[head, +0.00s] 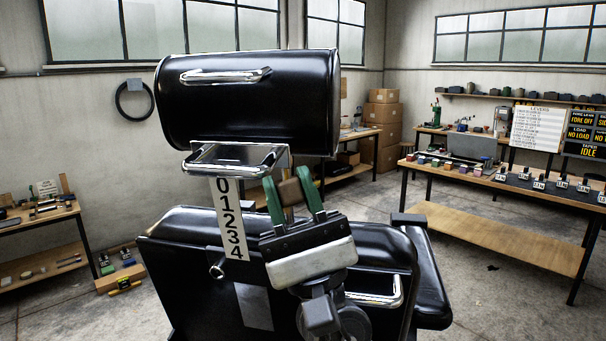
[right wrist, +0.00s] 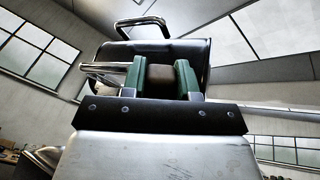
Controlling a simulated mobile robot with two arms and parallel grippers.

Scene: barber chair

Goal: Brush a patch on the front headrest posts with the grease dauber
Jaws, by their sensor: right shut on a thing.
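The black headrest (head: 250,110) stands above the chair's black backrest (head: 190,240). A chrome bracket (head: 235,155) sits under it, and a white number strip (head: 229,220) hangs down in front of the backrest. I cannot make out the headrest posts clearly. My right gripper (head: 287,178) has green fingers and is shut on a brown block-like piece, which I take for the grease dauber (head: 291,192). It is just right of the strip, below the headrest. In the right wrist view the dauber (right wrist: 160,73) lies between the fingers, with the headrest (right wrist: 203,55) behind. Contact cannot be told. My left gripper is out of view.
A chrome handle (head: 226,76) sticks out from the headrest and a side lever (head: 217,270) from the backrest. A workbench (head: 500,178) with several small items stands at the right. Another bench (head: 45,220) stands at the left.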

